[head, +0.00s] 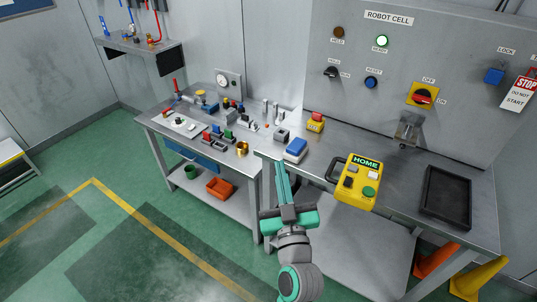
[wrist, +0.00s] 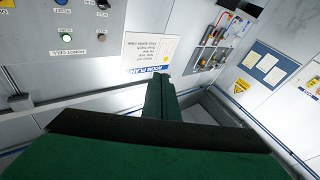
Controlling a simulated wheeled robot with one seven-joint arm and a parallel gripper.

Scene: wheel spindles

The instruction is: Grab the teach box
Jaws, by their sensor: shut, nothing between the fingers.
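The teach box (head: 357,185) is a yellow box with a green HOME screen, several buttons and a dark handle on its left. It lies on the right-hand grey bench in the head view, near its front edge. My gripper (head: 281,166) has teal fingers and is left of the teach box, apart from it. The fingers are together and hold nothing. In the wrist view the gripper (wrist: 160,82) points toward the wall, and the teach box is not seen there.
A black tray (head: 447,196) lies right of the teach box. A blue-topped box (head: 296,149) and a small yellow box with a red button (head: 315,122) stand to its left. The left bench (head: 157,125) holds many small parts. Orange and yellow cones (head: 478,278) stand on the floor at right.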

